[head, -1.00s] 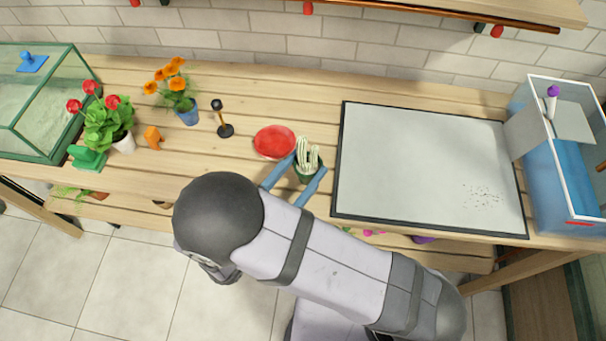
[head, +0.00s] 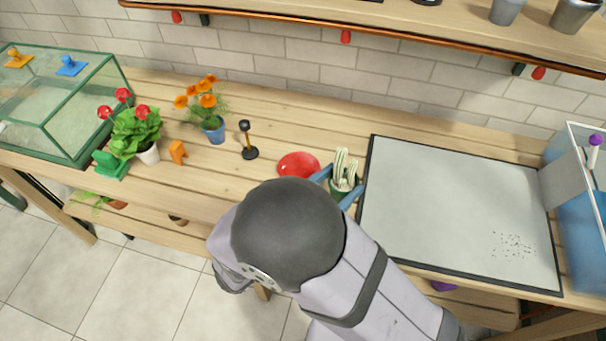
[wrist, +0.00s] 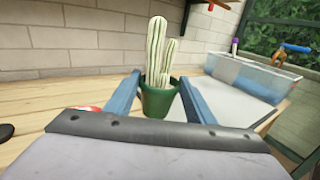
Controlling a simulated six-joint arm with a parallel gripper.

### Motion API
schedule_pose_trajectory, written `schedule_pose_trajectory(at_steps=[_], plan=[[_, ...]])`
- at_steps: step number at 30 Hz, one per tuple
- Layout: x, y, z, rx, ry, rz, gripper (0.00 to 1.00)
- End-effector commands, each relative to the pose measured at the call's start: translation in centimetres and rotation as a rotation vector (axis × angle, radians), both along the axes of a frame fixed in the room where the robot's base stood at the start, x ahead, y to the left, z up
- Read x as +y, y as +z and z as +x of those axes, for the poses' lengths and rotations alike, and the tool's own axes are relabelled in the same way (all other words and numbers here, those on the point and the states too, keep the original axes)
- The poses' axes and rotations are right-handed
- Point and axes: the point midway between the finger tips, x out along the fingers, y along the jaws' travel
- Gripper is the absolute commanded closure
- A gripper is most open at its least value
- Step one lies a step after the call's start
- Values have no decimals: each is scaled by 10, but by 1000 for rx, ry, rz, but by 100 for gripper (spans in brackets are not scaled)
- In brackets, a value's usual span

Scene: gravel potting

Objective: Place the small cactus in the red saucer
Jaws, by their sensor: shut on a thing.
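The small cactus (head: 342,169) is pale green and white striped, in a dark green pot. It stands upright between the blue fingers of my gripper (head: 337,186), which is shut on the pot. In the wrist view the cactus (wrist: 157,50) rises above its green pot (wrist: 158,101), with a finger on either side. The red saucer (head: 297,163) lies on the wooden bench just left of the cactus, apart from it and empty. I cannot tell whether the pot touches the bench.
A grey board (head: 450,210) with dark specks lies right of the cactus. A black-knobbed tool (head: 249,150) stands left of the saucer, beside orange flowers in a blue pot (head: 216,135). A glass case (head: 60,110) is far left and a blue bin (head: 575,215) far right.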

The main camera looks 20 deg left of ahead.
Motion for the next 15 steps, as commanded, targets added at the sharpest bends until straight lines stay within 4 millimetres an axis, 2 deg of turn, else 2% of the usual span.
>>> schedule_pose_trajectory(at_steps=[1,3,8,12,15], plan=[[-5,-12,5,-3,-23,4,79],[-10,-15,12,-3,-46,5,79],[-4,-9,40,-6,-11,9,79],[28,14,68,-7,138,8,79],[57,29,78,-5,258,3,79]])
